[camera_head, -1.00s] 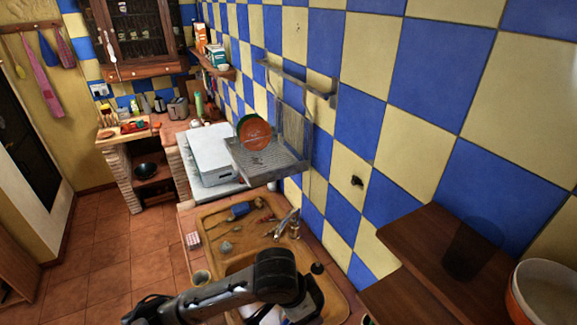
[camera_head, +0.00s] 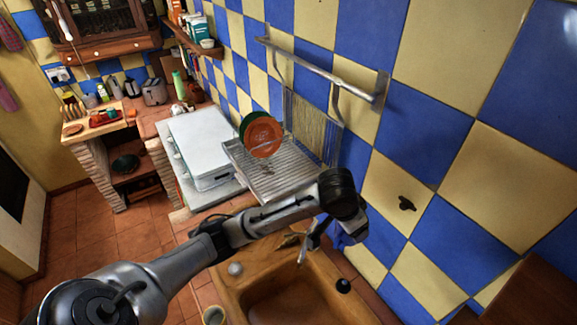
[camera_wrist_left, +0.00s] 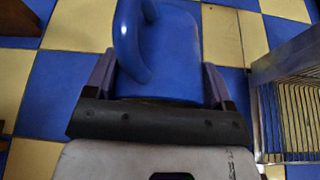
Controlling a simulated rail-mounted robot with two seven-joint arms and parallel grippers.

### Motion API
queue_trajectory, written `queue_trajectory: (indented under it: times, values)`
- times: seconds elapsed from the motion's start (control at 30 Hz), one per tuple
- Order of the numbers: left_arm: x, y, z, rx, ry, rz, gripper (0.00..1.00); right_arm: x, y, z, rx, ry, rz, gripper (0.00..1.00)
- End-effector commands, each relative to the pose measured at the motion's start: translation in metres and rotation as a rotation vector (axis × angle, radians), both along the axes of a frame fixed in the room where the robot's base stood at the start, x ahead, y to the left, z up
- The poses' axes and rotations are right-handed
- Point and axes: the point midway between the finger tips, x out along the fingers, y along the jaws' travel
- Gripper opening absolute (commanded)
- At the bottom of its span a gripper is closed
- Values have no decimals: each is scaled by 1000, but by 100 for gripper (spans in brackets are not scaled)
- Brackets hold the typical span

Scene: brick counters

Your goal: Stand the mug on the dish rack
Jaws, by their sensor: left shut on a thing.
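A blue mug (camera_wrist_left: 165,50) fills the middle of the left wrist view, its handle towards the camera. My left gripper (camera_wrist_left: 160,85) is shut on it, one finger on each side. In the head view the gripper (camera_head: 328,230) and part of the mug (camera_head: 347,236) show at the end of my left arm, over the back of the sink. They are to the right of the dish rack (camera_head: 290,183) and apart from it. My right gripper is out of view.
A metal wall shelf (camera_head: 320,66) hangs above the rack. A wooden-coloured sink (camera_head: 290,295) with a tap (camera_head: 304,246) lies below my arm. A white box-like appliance (camera_head: 205,145) stands left of the rack. The rack's front and right parts look clear of dishes.

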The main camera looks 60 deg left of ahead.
Motion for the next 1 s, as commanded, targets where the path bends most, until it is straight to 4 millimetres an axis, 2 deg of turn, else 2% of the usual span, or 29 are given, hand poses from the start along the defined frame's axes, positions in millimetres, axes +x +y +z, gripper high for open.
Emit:
queue_trajectory:
  times: [0.03,0.2,0.4,0.5,0.6,0.7,0.87,1.0]
  values:
    - [14,29,12,1,-1,105,47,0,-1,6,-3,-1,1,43]
    - [43,126,41,0,0,464,47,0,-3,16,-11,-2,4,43]
    - [48,230,70,-1,-1,842,47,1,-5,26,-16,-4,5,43]
    - [42,270,81,-1,-1,992,47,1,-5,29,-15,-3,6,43]
    - [35,301,87,-2,0,1110,47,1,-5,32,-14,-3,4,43]
    - [28,322,92,0,-1,1195,47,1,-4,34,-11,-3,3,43]
    - [22,339,89,1,1,1266,47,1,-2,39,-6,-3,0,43]
    - [20,343,67,3,4,1282,47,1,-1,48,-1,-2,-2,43]
